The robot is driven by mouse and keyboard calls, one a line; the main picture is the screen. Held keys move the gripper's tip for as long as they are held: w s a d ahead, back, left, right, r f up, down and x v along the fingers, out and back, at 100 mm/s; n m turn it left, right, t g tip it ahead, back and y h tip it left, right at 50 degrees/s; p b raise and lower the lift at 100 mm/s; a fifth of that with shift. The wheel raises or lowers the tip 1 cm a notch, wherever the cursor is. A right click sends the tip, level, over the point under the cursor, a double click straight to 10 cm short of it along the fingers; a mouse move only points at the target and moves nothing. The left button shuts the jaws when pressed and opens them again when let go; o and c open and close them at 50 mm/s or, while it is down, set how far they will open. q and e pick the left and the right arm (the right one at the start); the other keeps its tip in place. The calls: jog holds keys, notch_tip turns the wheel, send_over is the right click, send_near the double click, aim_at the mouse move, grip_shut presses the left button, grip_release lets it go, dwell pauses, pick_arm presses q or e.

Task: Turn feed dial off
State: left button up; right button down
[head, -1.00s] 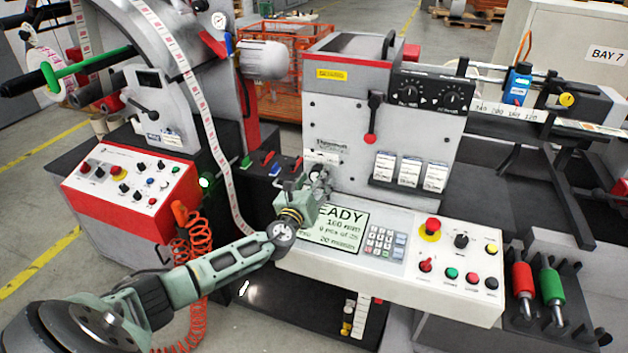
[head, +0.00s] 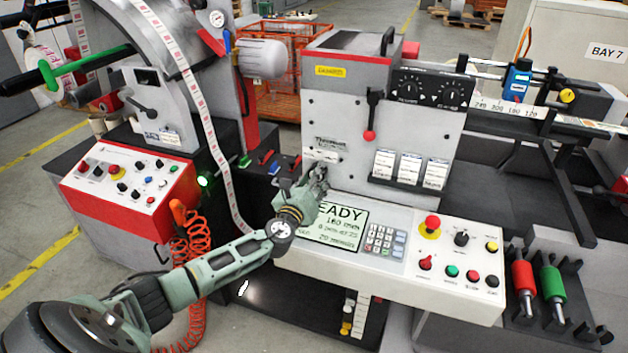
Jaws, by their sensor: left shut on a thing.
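My left gripper (head: 318,172) is at the front face of the grey machine (head: 335,120), just below a small white label plate (head: 321,156) and above the display. It is shut on a small part there, which fits the feed dial. The fingers hide this part, so its pointer and marks cannot be read. My right gripper is not in view.
Below the gripper is the lit display (head: 335,222), reading READY. The console also has a keypad (head: 385,240), a red stop button (head: 432,223) and a black knob (head: 461,239). A red-knobbed lever (head: 369,134) and hanging cards (head: 409,167) are to the right.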

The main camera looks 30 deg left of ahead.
pick_arm(q)
jog(key=n+b, duration=0.1)
jog(key=n, duration=0.1)
jog(key=n+b, duration=0.1)
jog(key=shift+f+n, duration=0.4)
jog(key=shift+n+b, duration=0.75)
jog(key=shift+n, duration=0.55)
jog(key=shift+d, duration=0.1)
jog(key=o, duration=1)
jog(key=shift+s, duration=0.1)
jog(key=shift+o, duration=0.3)
